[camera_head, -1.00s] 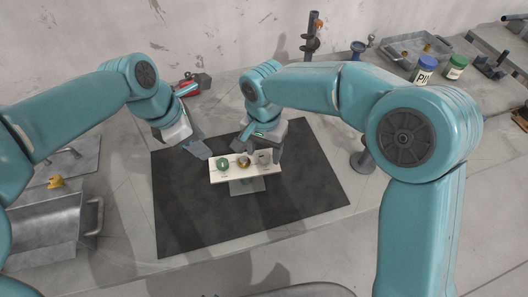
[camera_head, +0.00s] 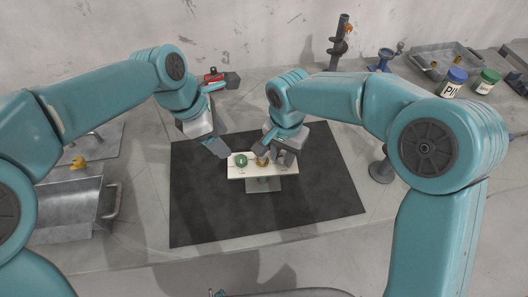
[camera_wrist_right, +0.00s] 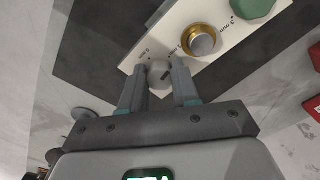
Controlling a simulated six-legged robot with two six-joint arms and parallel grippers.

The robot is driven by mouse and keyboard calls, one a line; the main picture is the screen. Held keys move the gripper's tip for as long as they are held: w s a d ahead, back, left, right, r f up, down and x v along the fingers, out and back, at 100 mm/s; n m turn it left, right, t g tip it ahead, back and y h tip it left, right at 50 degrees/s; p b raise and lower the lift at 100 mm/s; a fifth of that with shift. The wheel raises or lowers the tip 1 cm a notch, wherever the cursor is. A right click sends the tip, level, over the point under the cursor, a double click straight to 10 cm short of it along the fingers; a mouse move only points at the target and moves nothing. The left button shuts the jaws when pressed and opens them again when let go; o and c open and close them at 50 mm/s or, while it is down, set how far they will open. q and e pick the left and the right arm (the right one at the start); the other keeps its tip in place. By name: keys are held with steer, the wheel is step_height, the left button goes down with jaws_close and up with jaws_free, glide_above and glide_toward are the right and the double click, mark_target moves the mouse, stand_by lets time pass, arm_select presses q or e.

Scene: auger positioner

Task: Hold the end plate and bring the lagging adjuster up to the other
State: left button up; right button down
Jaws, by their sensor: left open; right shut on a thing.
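The cream end plate (camera_head: 264,174) stands on a grey support on the dark mat. A green knob (camera_head: 241,161) sits at its left, and a brass adjuster (camera_head: 262,161) in a yellow ring is in the middle. A grey round adjuster (camera_wrist_right: 159,75) with a dark line is between the fingers of my right gripper (camera_wrist_right: 158,88), which is shut on it. In the head view my right gripper (camera_head: 279,156) largely hides that adjuster. Printed scales show beside the adjusters in the right wrist view. My left gripper (camera_head: 217,148) is open and empty, just off the plate's left end.
The dark mat (camera_head: 205,215) is otherwise clear. Behind stand a red-and-grey tool (camera_head: 220,78), an auger on a post (camera_head: 338,45), a blue stand (camera_head: 382,60), and two lidded jars, one blue-topped (camera_head: 454,82). A metal trough (camera_head: 65,210) is at left.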

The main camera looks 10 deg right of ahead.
arm_select(q)
steer(key=m, duration=0.4)
step_height(320, 180, up, 2)
steer(key=m+y, duration=0.4)
steer(key=m, duration=2)
glide_above(241, 158)
steer(key=shift+g, duration=0.4)
step_height(241, 158, down, 11)
steer(key=shift+s, duration=0.1)
jaws_close()
